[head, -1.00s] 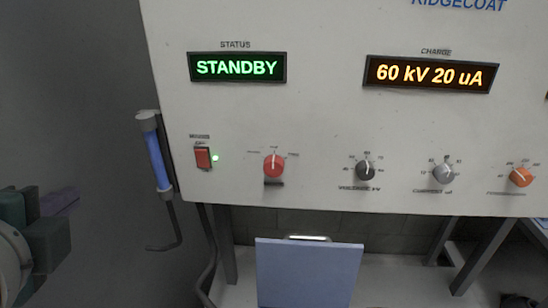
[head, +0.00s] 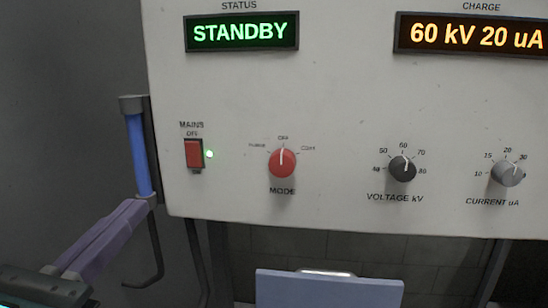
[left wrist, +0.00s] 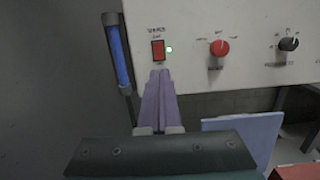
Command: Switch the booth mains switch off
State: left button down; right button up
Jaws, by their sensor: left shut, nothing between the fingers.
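The booth mains switch (head: 194,154) is a small red rocker in a dark frame at the lower left of the white panel, with OFF printed above it. In the left wrist view the switch (left wrist: 158,51) is just above my fingertips. My left gripper (head: 140,207) has purple fingers, shut and empty, below and left of the switch and apart from it in the head view. In the left wrist view the gripper (left wrist: 160,74) points up toward the switch; the exact gap cannot be told. My right gripper is not in view.
The panel (head: 330,110) has a STANDBY display (head: 242,32), a charge display (head: 470,35), a red mode knob (head: 282,163), a voltage knob (head: 402,168) and a current knob (head: 507,172). A blue tube (head: 139,155) runs down the panel's left edge. A blue-grey board (head: 328,290) stands below.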

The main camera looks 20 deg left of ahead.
pick_arm(q)
jog(key=p, duration=0.4)
send_near(194, 149)
jog(key=x, duration=0.5)
jog(key=shift+w+a+r, duration=0.1)
jog(key=shift+w+r, duration=0.1)
jog(key=shift+w, duration=0.1)
jog(key=shift+w+a, duration=0.1)
jog(key=shift+w, duration=0.45)
